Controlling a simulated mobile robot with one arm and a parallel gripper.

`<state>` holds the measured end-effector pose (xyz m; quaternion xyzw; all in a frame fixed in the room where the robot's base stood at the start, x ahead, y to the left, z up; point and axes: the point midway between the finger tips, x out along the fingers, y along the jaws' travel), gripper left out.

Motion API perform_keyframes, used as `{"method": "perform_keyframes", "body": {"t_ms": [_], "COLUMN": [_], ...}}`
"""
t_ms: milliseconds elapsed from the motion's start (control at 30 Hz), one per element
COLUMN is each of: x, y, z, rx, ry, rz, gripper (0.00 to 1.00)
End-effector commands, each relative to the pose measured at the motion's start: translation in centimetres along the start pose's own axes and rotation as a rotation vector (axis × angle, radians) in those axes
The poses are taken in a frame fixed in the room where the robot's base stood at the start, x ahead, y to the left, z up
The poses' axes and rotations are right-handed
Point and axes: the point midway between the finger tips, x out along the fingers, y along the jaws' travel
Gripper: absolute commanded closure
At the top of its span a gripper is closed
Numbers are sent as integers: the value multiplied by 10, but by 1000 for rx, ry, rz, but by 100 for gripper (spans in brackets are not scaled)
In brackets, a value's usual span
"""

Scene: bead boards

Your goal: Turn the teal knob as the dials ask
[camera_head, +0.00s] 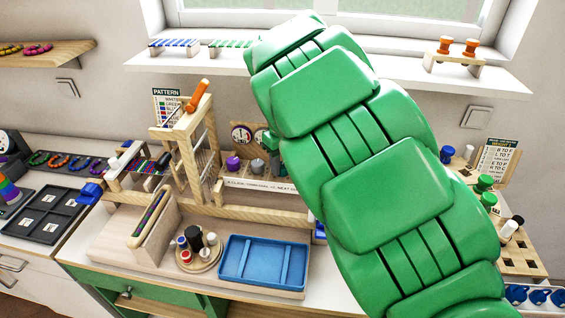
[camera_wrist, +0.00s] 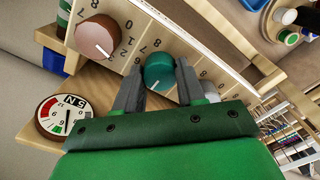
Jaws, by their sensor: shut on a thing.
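The teal knob (camera_wrist: 159,72) sits on a pale wooden panel between the two fingers of my gripper (camera_wrist: 160,66) in the wrist view. The fingers are shut on its sides. Printed digits ring it; its pointer is too small to read surely. A brown knob (camera_wrist: 100,36) with a white pointer line is to its left, and a grey-white knob (camera_wrist: 210,90) to its right, partly behind a finger. A round dial (camera_wrist: 63,118) with coloured sectors is at lower left.
In the head view, a purple knob (camera_head: 233,163) is at the panel's left end. A wooden frame with an orange handle (camera_head: 198,96) stands left of it. A blue tray (camera_head: 262,262) and a round stand of cylinders (camera_head: 198,262) are in front. A peg board (camera_head: 522,262) is at right.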

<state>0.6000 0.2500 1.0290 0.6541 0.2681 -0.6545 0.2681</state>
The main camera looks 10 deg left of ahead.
Motion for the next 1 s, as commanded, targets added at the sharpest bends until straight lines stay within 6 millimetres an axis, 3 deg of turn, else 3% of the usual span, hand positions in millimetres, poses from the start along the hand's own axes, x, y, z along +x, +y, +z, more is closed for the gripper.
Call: {"method": "perform_keyframes", "body": {"t_ms": [1000], "x": [0], "y": [1], "z": [0], "rx": [564], "ry": [1], "rz": [1], "gripper": [91]}}
